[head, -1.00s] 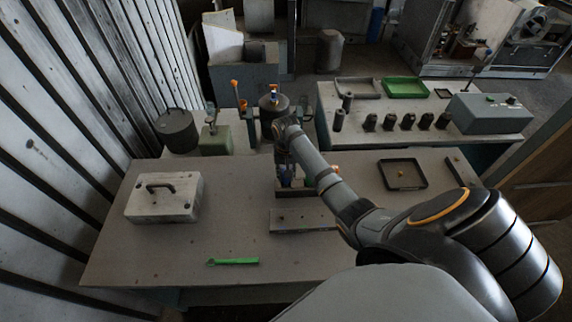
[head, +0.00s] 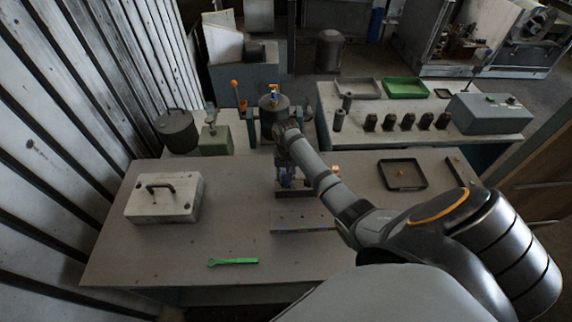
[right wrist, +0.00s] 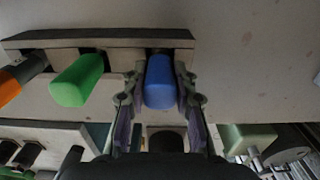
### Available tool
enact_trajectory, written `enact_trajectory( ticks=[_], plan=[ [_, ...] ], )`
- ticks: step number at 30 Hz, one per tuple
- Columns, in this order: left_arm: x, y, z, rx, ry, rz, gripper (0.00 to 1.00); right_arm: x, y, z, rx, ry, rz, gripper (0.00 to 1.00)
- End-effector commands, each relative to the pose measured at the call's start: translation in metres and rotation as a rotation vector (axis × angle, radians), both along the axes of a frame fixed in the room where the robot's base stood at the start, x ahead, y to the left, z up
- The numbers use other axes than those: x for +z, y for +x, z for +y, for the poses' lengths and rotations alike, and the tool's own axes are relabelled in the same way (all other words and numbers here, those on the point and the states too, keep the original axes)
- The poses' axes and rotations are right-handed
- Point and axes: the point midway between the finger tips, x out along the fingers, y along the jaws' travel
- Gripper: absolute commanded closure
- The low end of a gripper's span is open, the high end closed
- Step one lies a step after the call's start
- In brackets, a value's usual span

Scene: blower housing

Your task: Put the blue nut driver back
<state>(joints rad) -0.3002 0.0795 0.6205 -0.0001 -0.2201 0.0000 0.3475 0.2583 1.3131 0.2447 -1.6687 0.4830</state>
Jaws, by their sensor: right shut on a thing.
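The blue nut driver (right wrist: 159,84) is between the fingers of my right gripper (right wrist: 160,98), which is shut on its handle. Its far end lines up with the right-hand slot of a dark rack (right wrist: 120,38). How deep its shaft sits cannot be told. In the head view a bit of blue (head: 287,181) shows below my right gripper (head: 286,172), just over the rack (head: 292,192); my arm hides part of it. A green-handled driver (right wrist: 77,80) and an orange-handled one (right wrist: 10,86) stand to its left in the rack. My left gripper is not in view.
A flat grey plate (head: 302,222) lies in front of the rack. A green wrench (head: 233,262), a grey box with a handle (head: 165,198) and a black tray (head: 403,186) are on the table. A dark round housing (head: 267,121) stands behind.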

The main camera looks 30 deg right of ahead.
Motion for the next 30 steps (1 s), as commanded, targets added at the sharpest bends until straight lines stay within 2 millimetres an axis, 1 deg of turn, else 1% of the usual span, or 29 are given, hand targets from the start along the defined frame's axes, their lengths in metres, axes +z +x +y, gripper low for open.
enact_trajectory(
  ticks=[7,14,15,18,20,21,27,30],
  plan=[
    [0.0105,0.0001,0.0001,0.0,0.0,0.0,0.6,0.0021,0.0,0.0001,0.0,0.001,0.001,1.0],
    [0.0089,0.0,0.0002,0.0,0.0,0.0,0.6,0.0003,0.0002,0.0001,0.0,0.0,0.0,1.0],
    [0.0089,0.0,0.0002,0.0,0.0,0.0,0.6,0.0003,0.0002,0.0001,0.0,0.0,0.0,0.7],
    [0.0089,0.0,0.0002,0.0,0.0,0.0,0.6,0.0003,0.0001,0.0,0.0,0.0,0.0,0.56],
    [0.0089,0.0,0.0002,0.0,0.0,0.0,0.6,0.0003,0.0001,0.0,0.0,0.0,0.0,0.48],
    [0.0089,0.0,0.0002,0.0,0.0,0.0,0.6,0.0003,0.0001,0.0,0.0,0.0,0.0,0.46],
    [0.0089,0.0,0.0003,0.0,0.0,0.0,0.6,0.0002,0.0001,0.0001,0.0,0.0,0.0,0.46],
    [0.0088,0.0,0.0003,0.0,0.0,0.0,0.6,0.0,-0.0001,0.0001,0.0,0.0,0.0,0.32]
  ],
)
